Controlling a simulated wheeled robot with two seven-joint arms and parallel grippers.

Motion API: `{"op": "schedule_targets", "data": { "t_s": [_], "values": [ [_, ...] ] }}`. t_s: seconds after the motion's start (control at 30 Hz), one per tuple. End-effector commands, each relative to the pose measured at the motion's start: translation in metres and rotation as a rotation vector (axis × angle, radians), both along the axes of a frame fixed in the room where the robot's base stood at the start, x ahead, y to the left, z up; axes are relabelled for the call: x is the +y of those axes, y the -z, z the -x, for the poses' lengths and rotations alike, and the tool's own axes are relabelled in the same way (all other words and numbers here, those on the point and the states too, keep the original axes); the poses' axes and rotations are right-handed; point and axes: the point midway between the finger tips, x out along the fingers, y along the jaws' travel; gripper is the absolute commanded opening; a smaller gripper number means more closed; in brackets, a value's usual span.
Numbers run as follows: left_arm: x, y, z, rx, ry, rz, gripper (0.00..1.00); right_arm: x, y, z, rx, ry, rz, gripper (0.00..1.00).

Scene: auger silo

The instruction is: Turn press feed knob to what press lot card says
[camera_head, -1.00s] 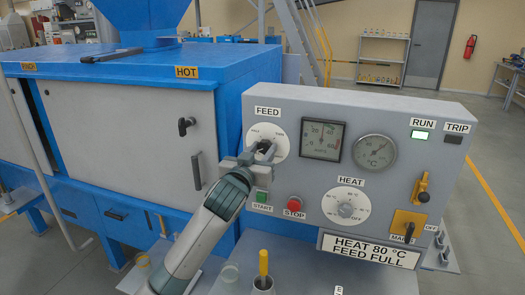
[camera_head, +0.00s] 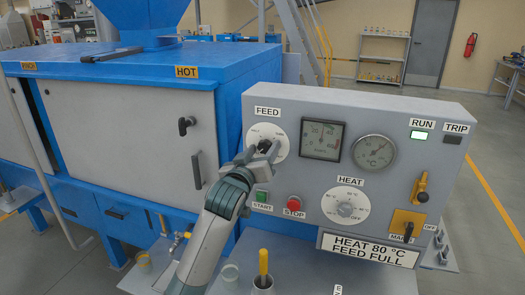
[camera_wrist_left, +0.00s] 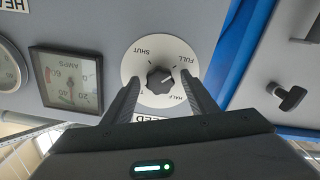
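The feed knob (camera_head: 264,145) is a dark knob on a round white dial, top left of the grey control panel. In the left wrist view the feed knob (camera_wrist_left: 160,78) appears inverted on its dial, with marks SHUT, FULL and HALF; its pointer seems to face FULL. My left gripper (camera_head: 262,153) is in front of the dial. In the wrist view its fingers (camera_wrist_left: 160,86) are spread on both sides of the knob with gaps. The lot card (camera_head: 374,249) under the panel reads HEAT 80 °C, FEED FULL. My right gripper is not in view.
The panel also bears a heat knob (camera_head: 345,207), an amps meter (camera_head: 321,139), a temperature gauge (camera_head: 374,152), a green start button (camera_head: 261,196) and a red stop button (camera_head: 294,203). A cup with a yellow-handled tool (camera_head: 263,268) stands below.

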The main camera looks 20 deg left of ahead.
Motion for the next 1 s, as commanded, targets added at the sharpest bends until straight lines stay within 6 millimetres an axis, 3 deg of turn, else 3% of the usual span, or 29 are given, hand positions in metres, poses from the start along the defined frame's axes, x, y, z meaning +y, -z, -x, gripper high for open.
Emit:
{"op": "schedule_targets", "data": {
  "t_s": [0.27,0.47,1.0],
  "values": [
    [0.0,0.001,0.005,-0.001,0.0,-0.001,0.53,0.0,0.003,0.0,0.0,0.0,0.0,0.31],
    [0.001,0.002,0.024,-0.002,0.0,0.0,0.53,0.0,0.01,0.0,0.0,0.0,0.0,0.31],
    [0.004,0.002,0.126,-0.003,0.0,0.001,0.53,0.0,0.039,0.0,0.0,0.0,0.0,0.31]
  ]
}}
